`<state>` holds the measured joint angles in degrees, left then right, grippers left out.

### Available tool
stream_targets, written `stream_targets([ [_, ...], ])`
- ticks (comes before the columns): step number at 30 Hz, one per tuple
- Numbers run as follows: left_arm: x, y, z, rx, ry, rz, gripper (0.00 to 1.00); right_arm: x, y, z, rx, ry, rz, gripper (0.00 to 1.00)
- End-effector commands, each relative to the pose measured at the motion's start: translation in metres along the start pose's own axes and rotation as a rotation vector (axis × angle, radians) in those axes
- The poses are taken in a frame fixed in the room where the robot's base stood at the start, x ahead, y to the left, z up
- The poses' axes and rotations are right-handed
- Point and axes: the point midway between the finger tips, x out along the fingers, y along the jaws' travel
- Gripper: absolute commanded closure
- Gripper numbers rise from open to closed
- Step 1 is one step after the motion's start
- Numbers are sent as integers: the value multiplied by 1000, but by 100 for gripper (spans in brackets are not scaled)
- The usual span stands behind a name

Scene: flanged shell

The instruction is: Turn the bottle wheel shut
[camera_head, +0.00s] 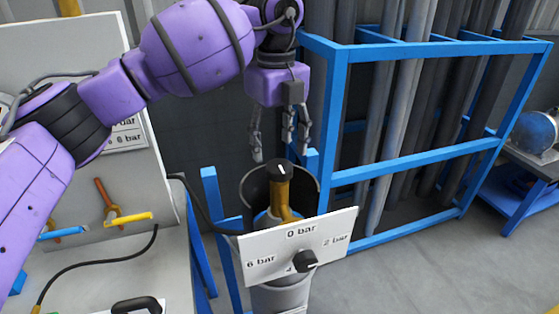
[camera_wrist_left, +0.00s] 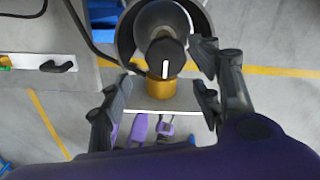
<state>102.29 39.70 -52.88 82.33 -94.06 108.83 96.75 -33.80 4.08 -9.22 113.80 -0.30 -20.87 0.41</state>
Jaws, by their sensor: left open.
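The bottle wheel (camera_head: 281,171) is a black knob with a white mark, on top of a brass valve (camera_head: 281,197). The valve sits on the bottle inside a dark round collar. My left gripper (camera_head: 277,153) is open and points down just above and behind the wheel in the head view. In the left wrist view the wheel (camera_wrist_left: 166,58) lies ahead of the spread fingers (camera_wrist_left: 158,98), with its white mark pointing toward the bottom of the picture. The fingers appear apart from the wheel. My right gripper is not in view.
A white gauge board (camera_head: 298,246) with bar labels and a black knob (camera_head: 305,260) stands in front of the bottle. A blue rack (camera_head: 420,157) of grey pipes is at the right.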

Motion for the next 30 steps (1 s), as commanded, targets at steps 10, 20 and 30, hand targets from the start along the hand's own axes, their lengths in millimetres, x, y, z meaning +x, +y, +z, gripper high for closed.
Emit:
stream_targets([
  [10,46,0,-1,2,1,-3,42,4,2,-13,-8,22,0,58],
  [20,51,-1,-1,3,1,-3,42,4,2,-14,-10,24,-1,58],
  [30,50,0,-1,2,1,-2,85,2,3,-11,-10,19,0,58],
])
